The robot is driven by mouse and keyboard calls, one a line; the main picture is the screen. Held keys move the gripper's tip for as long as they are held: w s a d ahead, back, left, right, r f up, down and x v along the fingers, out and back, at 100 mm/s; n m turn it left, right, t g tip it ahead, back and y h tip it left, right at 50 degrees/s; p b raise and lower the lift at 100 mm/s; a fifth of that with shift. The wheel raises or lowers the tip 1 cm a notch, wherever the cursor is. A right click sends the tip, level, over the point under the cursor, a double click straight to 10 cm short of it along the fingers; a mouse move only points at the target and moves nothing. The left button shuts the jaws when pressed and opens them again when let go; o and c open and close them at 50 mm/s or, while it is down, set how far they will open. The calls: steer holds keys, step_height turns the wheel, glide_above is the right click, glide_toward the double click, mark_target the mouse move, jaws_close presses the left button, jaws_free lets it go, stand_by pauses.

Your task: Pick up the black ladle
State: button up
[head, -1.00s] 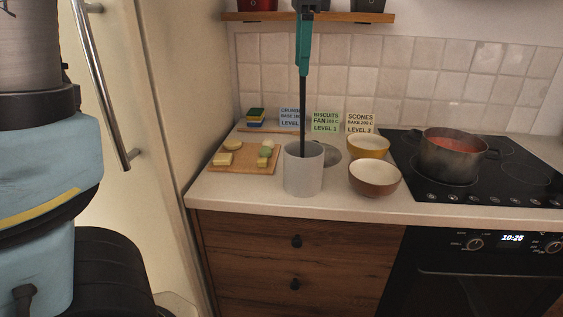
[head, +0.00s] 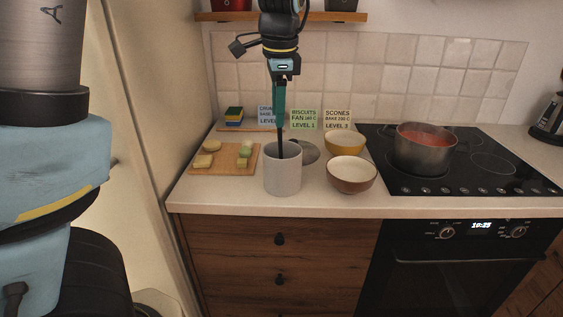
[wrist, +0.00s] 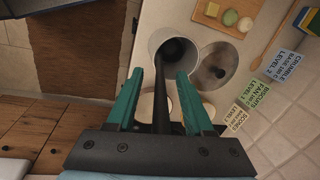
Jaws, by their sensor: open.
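The black ladle (head: 280,149) stands in a pale grey cylindrical holder (head: 283,178) on the counter. Its handle rises between my fingers. In the wrist view the ladle handle (wrist: 162,105) runs between the two teal fingers, with a gap visible on each side, and its dark lower end is inside the holder (wrist: 155,42). My gripper (head: 279,108) points down above the holder, open around the handle; it also shows in the wrist view (wrist: 160,76). The holder's walls hide the ladle's lower end in the head view.
Two bowls, a yellow one (head: 344,144) and a brown one (head: 352,178), stand right of the holder. A wooden board (head: 213,170) with small food pieces lies left. Recipe cards (head: 304,119) stand behind. A pot (head: 425,151) sits on the black hob (head: 481,180).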

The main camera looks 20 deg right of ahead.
jaws_close()
stand_by(0.3)
stand_by(0.3)
